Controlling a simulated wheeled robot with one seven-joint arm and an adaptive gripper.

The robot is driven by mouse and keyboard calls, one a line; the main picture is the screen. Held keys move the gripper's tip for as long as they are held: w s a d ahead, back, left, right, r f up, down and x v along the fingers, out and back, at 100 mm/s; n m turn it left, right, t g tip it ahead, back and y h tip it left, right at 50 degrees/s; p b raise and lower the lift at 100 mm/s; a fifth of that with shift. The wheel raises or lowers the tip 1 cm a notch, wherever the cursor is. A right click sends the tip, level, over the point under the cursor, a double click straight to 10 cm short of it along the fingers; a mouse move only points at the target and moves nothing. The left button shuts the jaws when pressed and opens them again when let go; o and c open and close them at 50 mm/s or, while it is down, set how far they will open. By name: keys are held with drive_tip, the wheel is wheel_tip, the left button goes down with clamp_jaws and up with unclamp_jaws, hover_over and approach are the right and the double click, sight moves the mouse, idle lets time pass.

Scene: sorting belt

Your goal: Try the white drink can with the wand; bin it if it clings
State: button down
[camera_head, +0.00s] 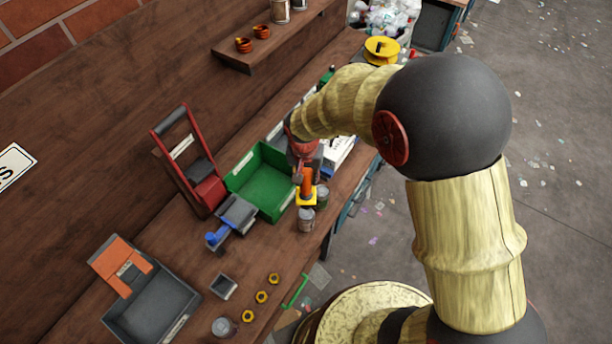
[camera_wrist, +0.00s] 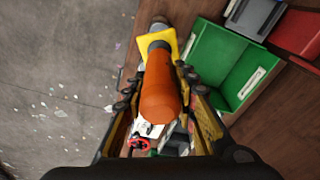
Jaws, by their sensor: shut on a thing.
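My gripper (camera_head: 303,168) is shut on the orange handle of the wand (camera_head: 307,183). In the wrist view the handle (camera_wrist: 160,92) lies between the fingers of my gripper (camera_wrist: 158,78), with a yellow collar and a dark grey end beyond it. A pale grey-white can (camera_head: 307,222), perhaps the white drink can, is just below the yellow collar in the head view. I cannot tell whether the wand touches it. A green bin (camera_head: 238,190) stands left of my gripper, and its rim also shows in the wrist view (camera_wrist: 222,42).
A grey bin (camera_head: 165,325) with an orange part stands at the near left. A red-framed device (camera_head: 190,160) and a blue-handled tool (camera_head: 232,222) flank the green bin. Several brass nuts (camera_head: 262,297) and another can (camera_head: 225,328) lie nearer. The bench edge is close on the right.

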drive_tip(key=shift+f+b, duration=1.6)
drive_tip(key=shift+f, duration=1.25)
drive_tip(key=shift+f+b, duration=0.5)
drive_tip(key=shift+f, duration=0.1)
drive_tip(key=shift+r, duration=0.2)
drive_tip(key=shift+r+p, duration=1.95)
drive_tip(key=shift+r, duration=1.4)
drive_tip(key=shift+r+p, duration=2.95)
drive_tip(key=shift+r, duration=2.4)
